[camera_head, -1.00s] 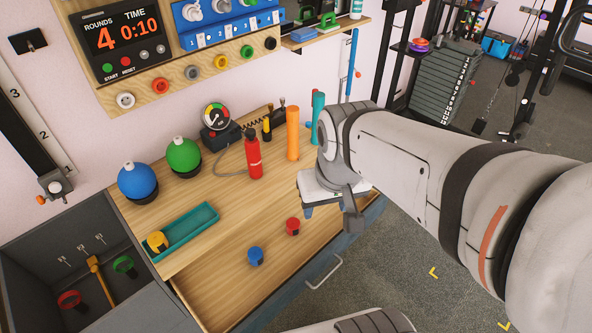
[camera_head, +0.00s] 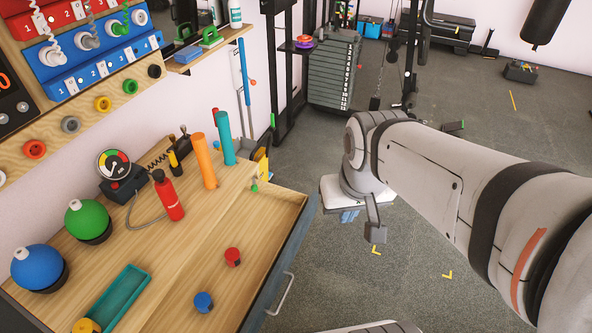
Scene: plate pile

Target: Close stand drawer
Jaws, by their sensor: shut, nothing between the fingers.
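The stand (camera_head: 137,240) has a light wooden top at the left. Its drawer (camera_head: 262,232) is pulled out toward the right, with a bare wooden floor showing. The drawer's dark front carries a pale metal handle (camera_head: 281,296). My gripper (camera_head: 349,216) is partly hidden beneath my arm's white wrist.
On the stand are a teal tray (camera_head: 118,299), a red bottle (camera_head: 169,197), orange (camera_head: 204,160) and teal (camera_head: 225,138) cylinders, a gauge (camera_head: 115,168), and green (camera_head: 88,220) and blue (camera_head: 39,267) balls. Grey floor right of the drawer is open. A weight stack (camera_head: 336,75) stands behind.

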